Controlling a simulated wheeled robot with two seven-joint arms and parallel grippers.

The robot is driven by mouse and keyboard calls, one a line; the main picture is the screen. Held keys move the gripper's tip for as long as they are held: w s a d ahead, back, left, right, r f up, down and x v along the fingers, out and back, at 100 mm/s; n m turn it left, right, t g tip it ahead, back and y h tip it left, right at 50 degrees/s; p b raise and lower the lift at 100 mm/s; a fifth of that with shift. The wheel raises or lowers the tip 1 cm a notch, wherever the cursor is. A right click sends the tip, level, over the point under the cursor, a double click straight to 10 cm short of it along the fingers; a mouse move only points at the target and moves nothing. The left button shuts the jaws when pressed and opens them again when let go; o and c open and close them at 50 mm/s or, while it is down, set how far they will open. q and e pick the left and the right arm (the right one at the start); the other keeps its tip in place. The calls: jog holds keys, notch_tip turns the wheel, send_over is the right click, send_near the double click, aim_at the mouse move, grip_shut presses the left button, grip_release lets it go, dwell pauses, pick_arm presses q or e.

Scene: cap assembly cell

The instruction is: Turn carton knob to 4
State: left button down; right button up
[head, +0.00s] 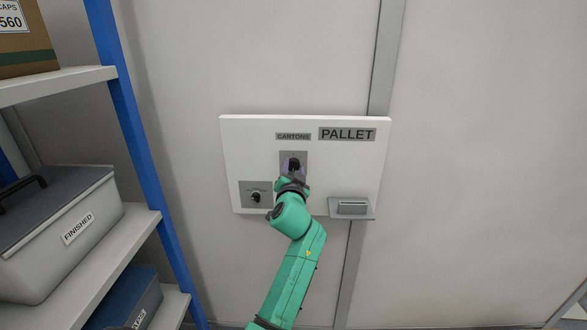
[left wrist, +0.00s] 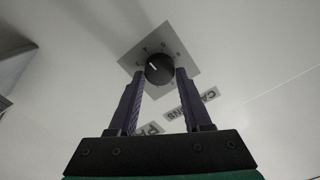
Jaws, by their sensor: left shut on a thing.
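The carton knob (head: 294,163) is a round black dial on a grey square plate (head: 301,158) under the CARTONS label (head: 293,136) on a white wall panel. In the left wrist view the knob (left wrist: 159,69) has a white pointer line, with small digits around it on the plate (left wrist: 180,58); the digits are too small and blurred to read surely. My left gripper (left wrist: 160,72) is shut on the knob, one dark finger on each side. In the head view the gripper (head: 293,174) is partly hidden by its own wrist. My right gripper is not in view.
The panel also carries a PALLET label (head: 347,134), a second small knob (head: 256,198) at lower left, and a grey box-like fitting (head: 352,208) at lower right. A shelf with a blue post (head: 135,130) stands left, holding a FINISHED bin (head: 60,260).

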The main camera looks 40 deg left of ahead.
pick_arm(q)
jog(key=shift+m, duration=0.3)
jog(key=shift+c, duration=1.7)
grip_release()
jog(key=shift+w+a+f, duration=0.1)
jog(key=shift+a, duration=0.05)
jog(key=b+v, duration=0.4)
jog(key=v, duration=1)
jog(key=shift+s+d, duration=0.2)
